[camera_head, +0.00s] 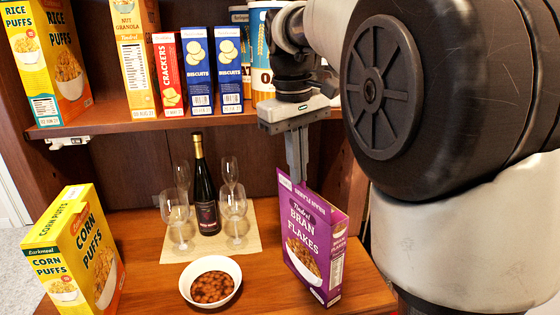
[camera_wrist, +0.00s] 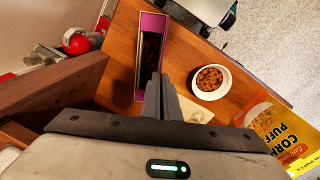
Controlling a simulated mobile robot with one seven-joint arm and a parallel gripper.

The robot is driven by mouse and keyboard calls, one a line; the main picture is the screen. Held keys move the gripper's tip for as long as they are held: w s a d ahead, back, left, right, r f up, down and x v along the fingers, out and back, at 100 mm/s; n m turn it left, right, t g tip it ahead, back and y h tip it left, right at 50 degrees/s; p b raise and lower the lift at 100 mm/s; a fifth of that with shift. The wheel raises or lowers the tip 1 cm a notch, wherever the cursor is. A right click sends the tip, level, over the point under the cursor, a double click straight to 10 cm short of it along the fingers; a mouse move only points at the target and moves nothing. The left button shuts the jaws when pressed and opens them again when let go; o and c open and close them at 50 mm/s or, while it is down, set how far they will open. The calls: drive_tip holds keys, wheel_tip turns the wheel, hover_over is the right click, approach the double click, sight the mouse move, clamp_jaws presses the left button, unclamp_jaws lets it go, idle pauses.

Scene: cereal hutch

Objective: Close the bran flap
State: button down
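The purple bran flakes box (camera_head: 318,250) stands upright at the right of the lower shelf. Its lettered top flap (camera_head: 312,192) shows along the upper edge in the head view. In the wrist view, the box (camera_wrist: 138,58) is seen from above with its top open and a dark inside. My gripper (camera_head: 297,180) points down at the far side of the box top. In the wrist view, my gripper's fingers (camera_wrist: 159,78) are together with nothing between them, near one end of the opening. Whether they touch the box or flap I cannot tell.
A bowl (camera_head: 210,282) stands left of the box. A dark bottle (camera_head: 204,190) and several glasses (camera_head: 233,210) stand on a mat (camera_head: 158,248) behind it. A corn puffs box (camera_head: 78,255) is at left. An upper shelf (camera_head: 140,124) holds several boxes.

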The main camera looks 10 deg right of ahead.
drive_tip(key=d+g+y+p, duration=0.1)
drive_tip(key=d+y+p, duration=0.1)
drive_tip(key=p, duration=0.3)
drive_tip(key=g+y+p, duration=0.3)
drive_tip(key=y+p, duration=0.4)
drive_tip(key=p, duration=0.4)
hover_over(318, 196)
drive_tip(key=d, duration=0.1)
drive_tip(key=f, duration=0.2)
wheel_tip(318, 196, down, 7)
drive_tip(key=w+d+g+y+b, duration=0.2)
drive_tip(key=g+y+b, duration=0.1)
drive_tip(key=y, duration=0.5)
drive_tip(key=shift+d+r+y+b, duration=0.2)
drive_tip(key=shift+d+y+b, duration=0.1)
drive_tip(key=shift+b, duration=0.2)
drive_tip(key=shift+a+f+g, duration=0.1)
drive_tip(key=shift+g, duration=0.2)
